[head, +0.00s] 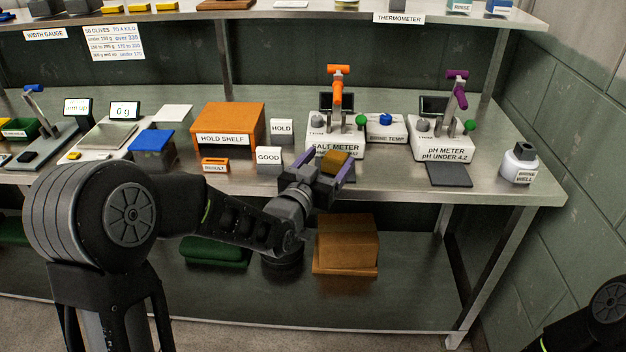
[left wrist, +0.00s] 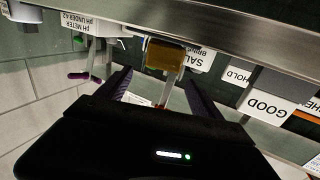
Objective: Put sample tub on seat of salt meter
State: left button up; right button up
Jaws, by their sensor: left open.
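An amber-brown tub (head: 336,161), which looks like the sample tub, is at the front of the salt meter (head: 335,136), a white block with an orange-headed stand. It also shows in the left wrist view (left wrist: 166,56), just beyond the fingertips. My left gripper (head: 326,164) is open, its purple fingers on either side of the tub in the head view. The left wrist view (left wrist: 158,75) shows the fingers spread and no clear contact. The tub and gripper hide part of the salt meter's front and its label. I cannot tell what the tub rests on. My right gripper is out of view.
The pH meter (head: 432,141) with a purple-headed stand and a dark pad (head: 448,174) stand to the right. A brine well bottle (head: 519,164) is near the right end. The GOOD block (head: 269,160) and orange hold shelf (head: 229,122) are left. An upper shelf hangs behind.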

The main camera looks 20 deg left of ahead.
pick_arm(q)
jog(key=s+a, duration=0.1)
jog(key=s, duration=0.8)
jog(key=shift+a+b, duration=0.15)
jog(key=shift+b, duration=0.2)
jog(key=s+d+f+g, duration=0.2)
jog(key=s+f+g, duration=0.1)
jog(key=f, duration=0.7)
jog(key=s+d+f+n+g, duration=0.1)
jog(key=s+d+f+g, duration=0.15)
jog(key=f, duration=0.65)
jog(key=s+d+f+g, duration=0.1)
jog(key=s+f+g, duration=0.25)
jog(key=f, duration=0.65)
jog(key=s+d+f+n+g, duration=0.1)
jog(key=s+d+f+g, duration=0.2)
jog(key=s+f, duration=0.4)
jog(key=s+d+f+n+g+h, duration=0.1)
jog(key=s+d+f+g, duration=0.3)
jog(key=s+f, duration=0.4)
jog(key=s+g, duration=0.1)
jog(key=s, duration=0.4)
jog(key=shift+h, duration=0.3)
jog(key=shift+r, duration=0.1)
